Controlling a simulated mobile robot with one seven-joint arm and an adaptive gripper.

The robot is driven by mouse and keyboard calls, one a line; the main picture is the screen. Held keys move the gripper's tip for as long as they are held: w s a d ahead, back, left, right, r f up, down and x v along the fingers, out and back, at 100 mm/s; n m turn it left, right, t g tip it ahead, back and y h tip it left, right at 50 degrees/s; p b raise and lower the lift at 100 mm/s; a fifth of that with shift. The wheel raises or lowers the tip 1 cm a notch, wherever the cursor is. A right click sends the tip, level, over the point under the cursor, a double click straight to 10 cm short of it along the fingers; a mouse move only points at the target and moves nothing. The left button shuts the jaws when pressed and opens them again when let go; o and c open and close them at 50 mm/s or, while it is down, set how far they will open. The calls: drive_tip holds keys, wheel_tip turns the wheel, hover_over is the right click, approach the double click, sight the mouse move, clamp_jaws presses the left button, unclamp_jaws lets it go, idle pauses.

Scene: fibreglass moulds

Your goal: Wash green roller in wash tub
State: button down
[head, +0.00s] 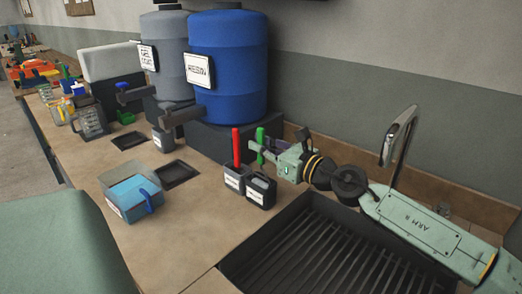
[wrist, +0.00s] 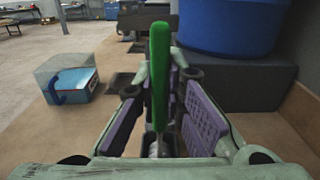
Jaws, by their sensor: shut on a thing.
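The green roller's handle (head: 260,141) stands upright above a small dark labelled container (head: 261,192). My gripper (head: 270,147) is at the handle. In the wrist view the green handle (wrist: 160,75) rises between the purple finger pads, and my gripper is shut on it. A thin metal rod shows below the handle. The roller's lower end is hidden. A clear tub (head: 111,207) with blue liquid, which looks like the wash tub, stands on the counter to the left. A blue handle (head: 147,201) sticks out of it. The tub also shows at left in the wrist view (wrist: 50,72).
A red handle (head: 236,147) stands in a matching container (head: 235,180) close beside the green one. A blue drum (head: 228,75) and a grey drum (head: 168,60) stand behind. A ribbed sink (head: 320,250) with a tap (head: 398,135) is at front right. Counter between tub and containers is mostly clear.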

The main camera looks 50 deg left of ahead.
sight(261, 128)
drive_tip(key=shift+r, duration=3.55)
drive_tip(key=shift+w+r, duration=0.1)
drive_tip(key=shift+r, duration=0.5)
